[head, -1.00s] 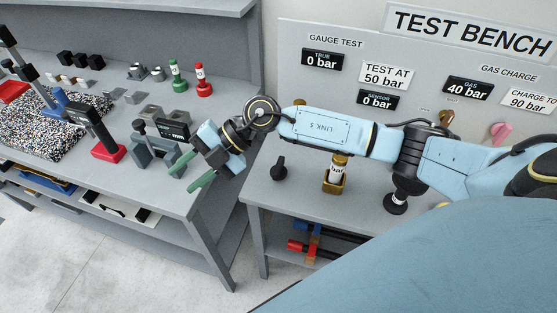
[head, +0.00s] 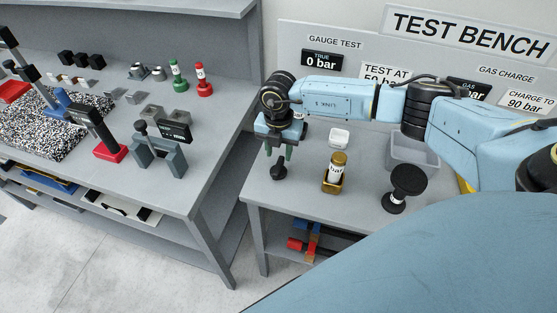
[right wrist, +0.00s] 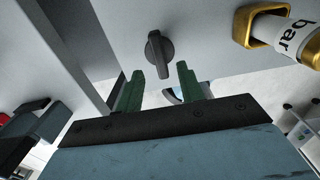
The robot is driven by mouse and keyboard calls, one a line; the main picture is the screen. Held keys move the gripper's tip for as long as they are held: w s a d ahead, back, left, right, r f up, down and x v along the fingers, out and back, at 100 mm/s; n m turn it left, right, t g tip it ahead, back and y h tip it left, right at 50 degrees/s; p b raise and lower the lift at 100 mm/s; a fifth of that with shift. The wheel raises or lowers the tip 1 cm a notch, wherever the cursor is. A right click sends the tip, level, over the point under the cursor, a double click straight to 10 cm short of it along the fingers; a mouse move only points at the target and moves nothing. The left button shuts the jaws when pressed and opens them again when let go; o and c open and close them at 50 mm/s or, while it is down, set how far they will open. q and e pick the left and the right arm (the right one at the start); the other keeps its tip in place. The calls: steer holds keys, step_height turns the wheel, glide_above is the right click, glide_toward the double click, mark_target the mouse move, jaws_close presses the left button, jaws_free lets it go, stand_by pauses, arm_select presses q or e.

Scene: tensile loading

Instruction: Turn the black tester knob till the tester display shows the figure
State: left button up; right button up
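The black tester knob (head: 278,172) stands near the left end of the test bench top. My right gripper (head: 279,154) points down just above it, fingers open with nothing between them. In the right wrist view the knob (right wrist: 159,56) lies just beyond the green fingertips (right wrist: 160,70), lined up with the gap and apart from them. Its raised grip runs nearly upright in that picture. The tester display (head: 322,60) on the back panel reads TRUE 0 bar. The SENSOR display is hidden behind my right arm, and the TEST AT sign (head: 385,75) is partly covered. My left gripper is not in view.
A gold-based gauge (head: 335,172) stands right of the knob, with a white box (head: 339,138) behind it. A black round-topped stand (head: 405,183) and a grey tray (head: 400,153) are further right. A grey workbench (head: 190,195) with several fixtures is at left.

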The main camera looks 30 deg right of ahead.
mark_target(279, 165)
step_height(279, 165, down, 5)
steer(key=shift+f, duration=0.1)
stand_by(0.3)
jaws_close()
